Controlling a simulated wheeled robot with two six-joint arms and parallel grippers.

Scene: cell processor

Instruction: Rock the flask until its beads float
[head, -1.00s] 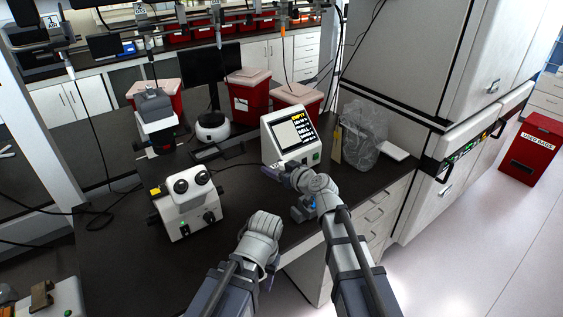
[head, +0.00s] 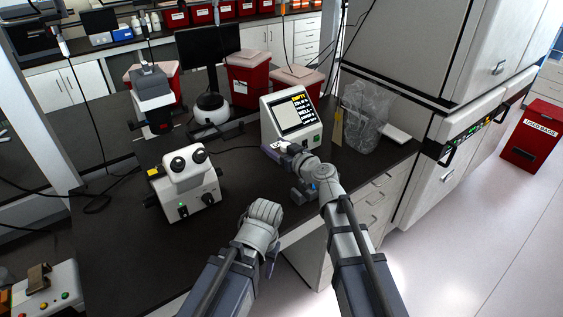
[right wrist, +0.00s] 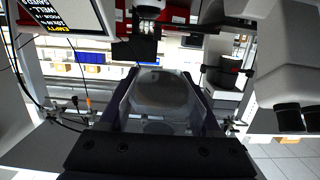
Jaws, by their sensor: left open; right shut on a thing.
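My right gripper (head: 271,150) is at the front of the bench, just before the cell processor with its lit screen (head: 296,113). In the right wrist view its two dark fingers are shut on a clear, greyish flask (right wrist: 160,92), which sits between them. The flask's contents look hazy; I cannot make out single beads. In the head view the flask is mostly hidden by the gripper. My left gripper (head: 271,261) is open, low at the bench's front edge and apart from the flask. Its fingers are largely hidden behind its wrist.
A white microscope (head: 187,185) stands left of my arms. A clear plastic bag (head: 364,115) and red bins (head: 248,80) stand behind. Open dark bench top lies between microscope and processor.

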